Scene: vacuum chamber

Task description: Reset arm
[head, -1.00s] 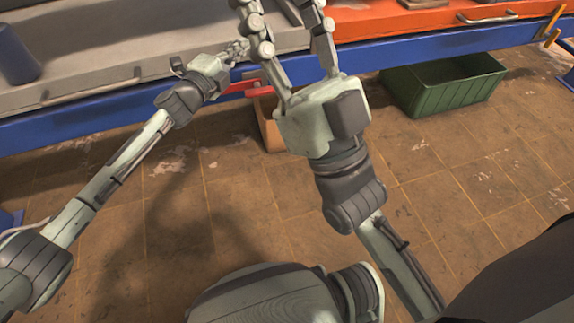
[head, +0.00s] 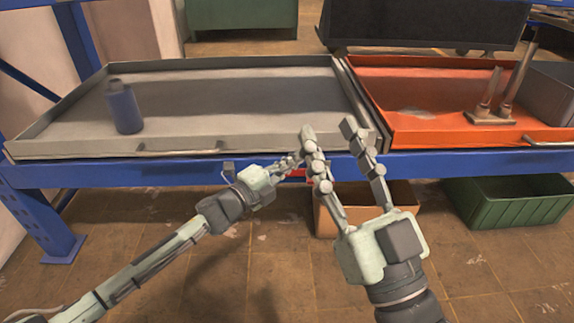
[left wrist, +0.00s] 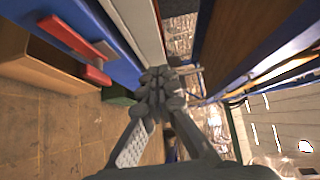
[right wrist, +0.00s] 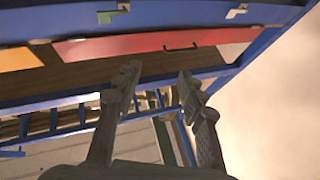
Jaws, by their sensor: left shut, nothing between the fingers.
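My left gripper (head: 288,162) reaches in from the left in the head view, in front of the blue shelf beam. Its fingers are together with nothing between them, and its fingertips also show in the left wrist view (left wrist: 160,88). My right gripper (head: 330,132) points up and away in the head view, near the front edges of the trays. Its two fingers stand apart and empty, and the right wrist view shows the same gap (right wrist: 158,80). The left fingertips are close to the right gripper's left finger in the head view; I cannot tell whether they touch.
A grey tray (head: 240,88) holds a blue bottle (head: 124,108). An orange tray (head: 415,125) beside it holds a metal stand (head: 490,117). Below the blue beam (head: 120,172) are a cardboard box (head: 330,215) and a green crate (head: 510,205). Open floor lies in front.

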